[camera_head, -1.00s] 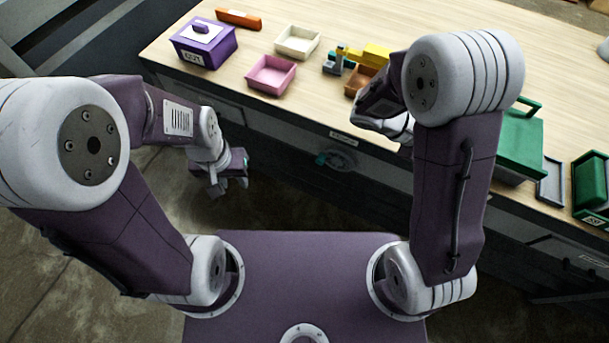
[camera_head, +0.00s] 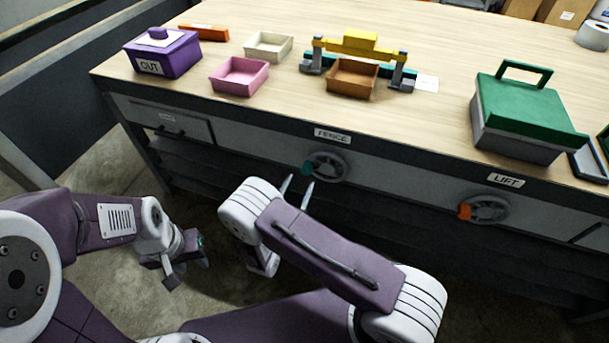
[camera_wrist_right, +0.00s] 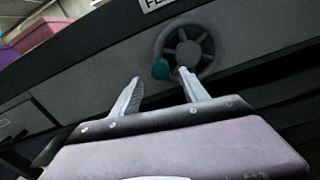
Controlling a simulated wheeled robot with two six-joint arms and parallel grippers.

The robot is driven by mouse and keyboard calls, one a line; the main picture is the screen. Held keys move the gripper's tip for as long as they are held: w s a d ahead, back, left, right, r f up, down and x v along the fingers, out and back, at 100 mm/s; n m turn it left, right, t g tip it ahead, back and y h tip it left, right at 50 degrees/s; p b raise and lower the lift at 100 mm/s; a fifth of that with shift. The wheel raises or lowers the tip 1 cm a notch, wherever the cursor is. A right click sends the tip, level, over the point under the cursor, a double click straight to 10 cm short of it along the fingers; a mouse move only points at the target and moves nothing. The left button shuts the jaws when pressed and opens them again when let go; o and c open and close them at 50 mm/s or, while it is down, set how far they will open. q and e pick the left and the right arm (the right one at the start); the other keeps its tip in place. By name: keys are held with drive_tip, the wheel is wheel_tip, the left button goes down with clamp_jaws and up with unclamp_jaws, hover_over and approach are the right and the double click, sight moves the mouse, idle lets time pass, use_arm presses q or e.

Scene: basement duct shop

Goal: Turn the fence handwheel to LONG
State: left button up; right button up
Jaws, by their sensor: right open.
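The fence handwheel (camera_head: 327,167) is a grey spoked wheel on the bench front, under the FENCE label (camera_head: 332,136). Its teal knob (camera_head: 307,168) sits at the wheel's left side. In the right wrist view the wheel (camera_wrist_right: 190,52) and teal knob (camera_wrist_right: 161,69) lie just beyond the fingertips. My right gripper (camera_head: 297,190) is open and empty, its two fingers pointing up toward the knob, apparently short of it; the gap is hard to judge. It also shows in the right wrist view (camera_wrist_right: 160,84). My left gripper (camera_head: 186,268) hangs low at the left, away from the wheel; its jaw state is unclear.
A second handwheel (camera_head: 485,209) with an orange knob sits right, under the LIFT label (camera_head: 506,180). On the bench stand a purple box (camera_head: 162,55), a pink tray (camera_head: 239,76), a brown tray (camera_head: 352,79) below a yellow bar (camera_head: 360,44), and a green-lidded box (camera_head: 528,110).

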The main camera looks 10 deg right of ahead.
sight(305, 172)
drive_tip(key=x, duration=0.6)
drive_tip(key=shift+s+b, duration=0.1)
drive_tip(key=shift+b, duration=0.3)
clamp_jaws()
idle(0.9)
